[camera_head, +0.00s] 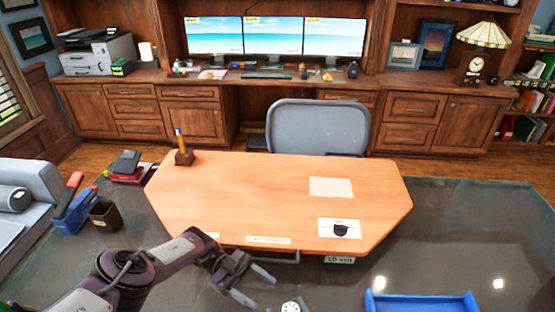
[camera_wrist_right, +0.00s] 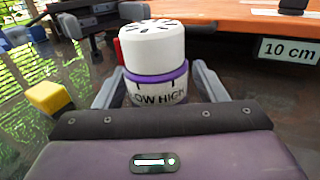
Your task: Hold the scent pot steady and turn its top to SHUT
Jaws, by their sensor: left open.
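The scent pot (camera_wrist_right: 157,85) stands upright in the right wrist view, with a round white slotted top (camera_wrist_right: 152,42), a purple ring and a pale body. LOW and HIGH show on its front; no SHUT mark is visible. Its white top (camera_head: 292,306) is cut by the bottom edge of the head view. My right gripper (camera_wrist_right: 157,78) has a finger on each side of the body, below the top, and appears closed on it. My left gripper (camera_head: 258,285) is open and empty, left of the pot and apart from it.
A wooden desk board (camera_head: 290,195) lies behind the pot, with a "10 cm" label (camera_wrist_right: 289,51) at its edge. A blue tray (camera_head: 420,303) is at the front right. A yellow block (camera_wrist_right: 48,97) is left of my right gripper. Dark table is clear between pot and tray.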

